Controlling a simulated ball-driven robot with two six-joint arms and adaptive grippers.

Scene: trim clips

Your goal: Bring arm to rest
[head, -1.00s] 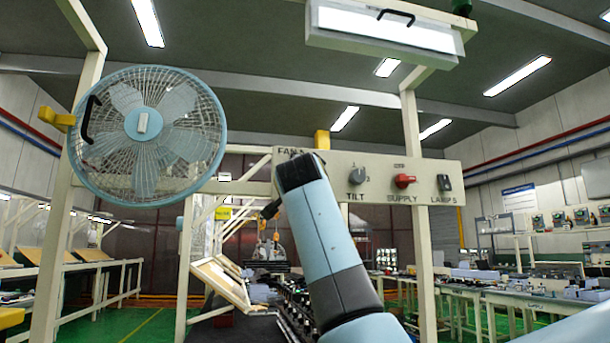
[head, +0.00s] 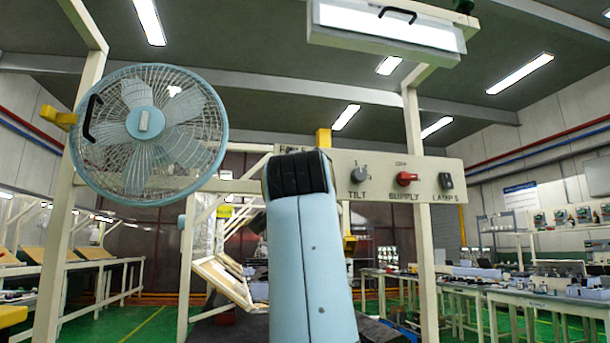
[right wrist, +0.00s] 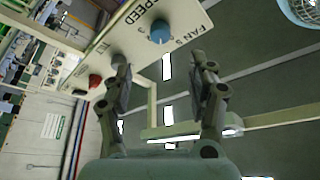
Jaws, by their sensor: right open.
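My right gripper (right wrist: 162,85) shows in the right wrist view, open and empty, with its two fingers apart. Beyond it the control panel (right wrist: 130,40) runs at a slant, with a blue knob (right wrist: 160,31) labelled FAN SPEED and a red knob (right wrist: 95,80). In the head view my right arm stands nearly upright at the centre and covers the panel's left part; the gripper is hidden there. The panel (head: 380,195) still shows the TILT knob (head: 358,175), the red SUPPLY knob (head: 405,178) and the LAMPS switch (head: 446,182). My left gripper is not in view.
A caged blue fan (head: 185,160) hangs at the left of the frame. A lamp housing (head: 385,38) is overhead. Tilted boards (head: 225,280) stand left of my arm, and cluttered tables (head: 540,297) stand at the right. Open space shows above the panel.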

